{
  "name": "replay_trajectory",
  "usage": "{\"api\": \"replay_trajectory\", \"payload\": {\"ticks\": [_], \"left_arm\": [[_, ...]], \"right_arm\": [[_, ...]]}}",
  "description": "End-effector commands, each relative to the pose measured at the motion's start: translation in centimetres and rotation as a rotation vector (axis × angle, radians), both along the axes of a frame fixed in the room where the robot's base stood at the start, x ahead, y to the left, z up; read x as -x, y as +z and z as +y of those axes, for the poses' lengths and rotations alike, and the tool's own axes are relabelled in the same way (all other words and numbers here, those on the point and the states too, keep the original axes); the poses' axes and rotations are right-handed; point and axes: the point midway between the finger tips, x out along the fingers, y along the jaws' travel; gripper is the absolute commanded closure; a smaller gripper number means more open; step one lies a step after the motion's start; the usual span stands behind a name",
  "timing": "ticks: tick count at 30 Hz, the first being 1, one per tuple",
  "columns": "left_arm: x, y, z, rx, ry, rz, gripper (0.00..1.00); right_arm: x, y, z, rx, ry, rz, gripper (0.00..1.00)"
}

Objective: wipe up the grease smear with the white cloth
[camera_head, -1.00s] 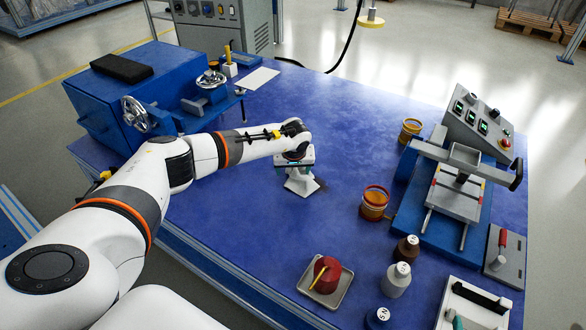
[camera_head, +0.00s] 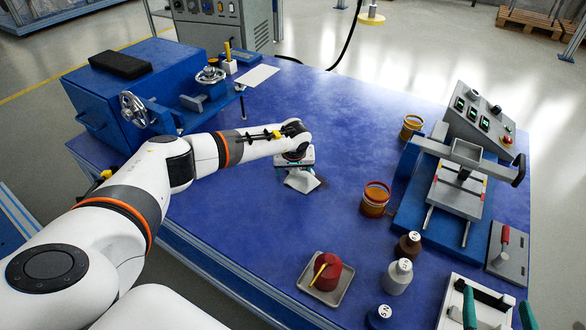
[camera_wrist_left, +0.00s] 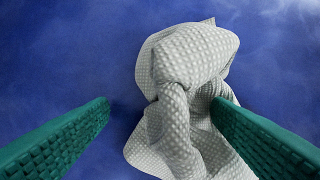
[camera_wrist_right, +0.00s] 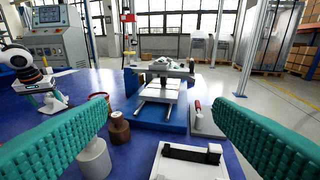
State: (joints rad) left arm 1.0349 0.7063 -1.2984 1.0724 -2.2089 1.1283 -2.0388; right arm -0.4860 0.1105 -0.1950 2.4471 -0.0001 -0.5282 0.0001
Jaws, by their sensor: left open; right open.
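The white cloth (camera_head: 303,182) is a crumpled, bunched heap on the blue table, just under my left gripper (camera_head: 294,163). In the left wrist view the cloth (camera_wrist_left: 188,95), with a dimpled weave, stands between the two green fingers of my open left gripper (camera_wrist_left: 162,104). It overlaps the right finger's tip and is apart from the left finger.
A blue press fixture (camera_head: 410,222) stands farther right. The table behind the cloth is clear.

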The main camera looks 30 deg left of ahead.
Motion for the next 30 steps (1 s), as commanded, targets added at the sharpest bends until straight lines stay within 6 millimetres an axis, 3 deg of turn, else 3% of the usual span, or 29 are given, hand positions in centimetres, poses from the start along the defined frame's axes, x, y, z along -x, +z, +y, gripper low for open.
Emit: {"api": "replay_trajectory", "payload": {"ticks": [9, 30], "left_arm": [[0.0, -0.6, 0.0, 0.0, 0.0, 0.0, 0.27], [0.1, -0.7, 0.0, -0.001, 0.0, 0.003, 0.91]], "right_arm": [[-0.5, 1.8, 0.6, -0.029, 0.012, -0.113, 0.24], [-0.4, 1.7, 0.4, -0.025, 0.008, -0.104, 0.24]]}}
